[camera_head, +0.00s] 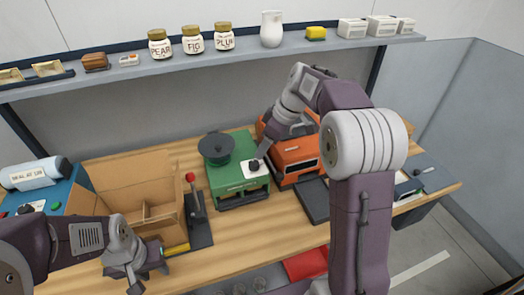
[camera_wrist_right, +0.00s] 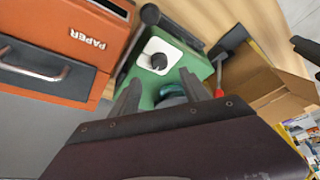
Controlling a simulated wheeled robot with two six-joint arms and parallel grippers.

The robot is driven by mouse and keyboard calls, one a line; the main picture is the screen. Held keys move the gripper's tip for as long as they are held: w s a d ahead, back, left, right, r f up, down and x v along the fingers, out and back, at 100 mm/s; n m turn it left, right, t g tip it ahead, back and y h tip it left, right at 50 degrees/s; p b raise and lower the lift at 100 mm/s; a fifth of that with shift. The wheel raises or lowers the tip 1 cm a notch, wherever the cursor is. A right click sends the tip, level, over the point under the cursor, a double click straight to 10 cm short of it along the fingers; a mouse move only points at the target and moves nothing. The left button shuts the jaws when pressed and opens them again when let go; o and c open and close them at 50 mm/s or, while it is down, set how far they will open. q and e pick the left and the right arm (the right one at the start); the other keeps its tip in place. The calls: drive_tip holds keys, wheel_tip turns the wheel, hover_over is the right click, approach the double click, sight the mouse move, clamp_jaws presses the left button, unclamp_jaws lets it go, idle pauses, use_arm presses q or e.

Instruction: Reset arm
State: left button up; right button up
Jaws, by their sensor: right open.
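My left gripper (camera_head: 150,270) is at the lower left of the head view, low over the front of the wooden bench. Its fingers look spread, with nothing seen between them. My right arm reaches over the bench, and its gripper (camera_head: 264,150) is by the green machine (camera_head: 230,190), partly hidden by its own links. In the right wrist view the right gripper (camera_wrist_right: 160,90) is open, with its two fingers apart over the green machine (camera_wrist_right: 150,98). A rounded bluish part shows between them, not gripped as far as I can see.
A black knob (camera_head: 254,165) sits on the machine's white plate. An orange box marked PAPER (camera_wrist_right: 88,40) stands beside it. An open cardboard box (camera_head: 125,175) and a red-knobbed lever (camera_head: 190,178) are left. A shelf (camera_head: 110,72) with jars runs behind.

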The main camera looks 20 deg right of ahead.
idle(0.3)
drive_tip(key=s+a+f+g, duration=0.1)
drive_tip(key=s+a+f, duration=0.25)
drive_tip(key=s, duration=0.45)
drive_tip(key=s+d+f+m+h, duration=0.1)
drive_tip(key=s+f+m, duration=0.1)
drive_tip(key=s, duration=0.3)
drive_tip(key=s+f+m+g+h, duration=0.1)
drive_tip(key=s+f+m, duration=0.2)
drive_tip(key=s+f, duration=0.2)
drive_tip(key=s+d+f+m+h, duration=0.1)
drive_tip(key=s+f+m, duration=0.1)
drive_tip(key=s, duration=0.3)
drive_tip(key=shift+d+f, duration=0.3)
drive_tip(key=shift+f, duration=0.6)
drive_tip(key=shift+w+d+f+m, duration=0.15)
drive_tip(key=shift+w+m, duration=0.1)
drive_tip(key=shift+m, duration=0.65)
drive_tip(key=shift+w+m, duration=0.45)
drive_tip(key=shift+m, duration=0.05)
